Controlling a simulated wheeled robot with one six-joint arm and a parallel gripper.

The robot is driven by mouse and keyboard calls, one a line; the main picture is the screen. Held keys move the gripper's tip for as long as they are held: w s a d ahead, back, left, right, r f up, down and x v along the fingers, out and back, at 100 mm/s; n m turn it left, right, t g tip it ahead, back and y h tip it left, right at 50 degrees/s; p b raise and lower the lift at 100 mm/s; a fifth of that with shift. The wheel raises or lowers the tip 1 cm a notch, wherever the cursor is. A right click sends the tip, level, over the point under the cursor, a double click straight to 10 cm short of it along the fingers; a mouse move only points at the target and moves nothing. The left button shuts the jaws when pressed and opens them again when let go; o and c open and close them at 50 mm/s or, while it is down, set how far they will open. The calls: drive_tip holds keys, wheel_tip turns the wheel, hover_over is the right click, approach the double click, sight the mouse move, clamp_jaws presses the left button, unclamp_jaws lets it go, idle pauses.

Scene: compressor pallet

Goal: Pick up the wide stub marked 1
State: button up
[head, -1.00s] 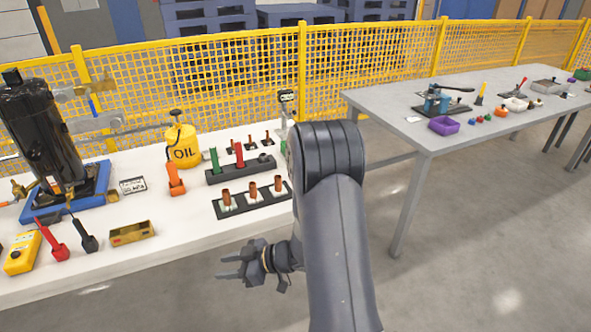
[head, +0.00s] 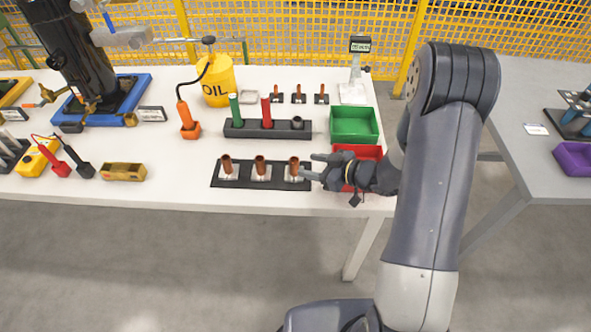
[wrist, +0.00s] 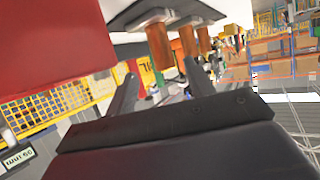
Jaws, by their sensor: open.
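Three wide copper stubs stand upright in white holders on a dark tray (head: 244,184): a left one (head: 226,162), a middle one (head: 260,166) and a right one (head: 293,166). Their number marks are too small to read, so I cannot tell which is 1. My gripper (head: 308,166) is open and empty, just right of the right stub, fingers pointing left at it. In the wrist view the nearest copper stub (wrist: 160,45) shows ahead, beyond and between my fingertips (wrist: 160,84), with the other stubs behind it.
A red bin (head: 358,152) lies beside my gripper and fills the wrist view's upper left (wrist: 45,45). A green bin (head: 354,124) stands behind it. A dark rack (head: 250,132) with green and red tubes and several thin stubs (head: 298,92) stand farther back. Table front is clear.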

sight(294, 168)
drive_tip(key=shift+x, duration=3.15)
drive_tip(key=shift+s, duration=0.2)
drive_tip(key=shift+c, duration=0.3)
clamp_jaws()
